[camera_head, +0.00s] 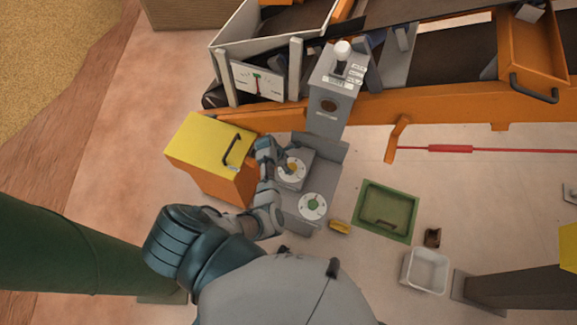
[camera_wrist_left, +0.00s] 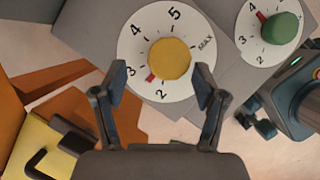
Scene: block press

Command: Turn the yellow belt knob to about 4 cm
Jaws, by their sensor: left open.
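The yellow belt knob (camera_wrist_left: 170,59) sits in the middle of a white dial (camera_wrist_left: 190,33) marked 2, 3, 4, 5 and MAX. Its red pointer (camera_wrist_left: 150,77) lies between 2 and 3. In the head view the yellow knob (camera_head: 292,167) shows on the grey control panel, partly beside my gripper. My left gripper (camera_wrist_left: 157,85) is open, with one finger on each side of the knob's near half. The fingertips look apart from the knob; their height above the dial is hard to tell. The left gripper also shows in the head view (camera_head: 275,155). My right gripper is not in view.
A second dial with a green knob (camera_wrist_left: 281,27) is close by on the right; it also shows in the head view (camera_head: 313,203). An orange cabinet with a yellow top (camera_head: 207,142) stands left of the panel. A green tray (camera_head: 362,226) and a white bin (camera_head: 406,271) lie right.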

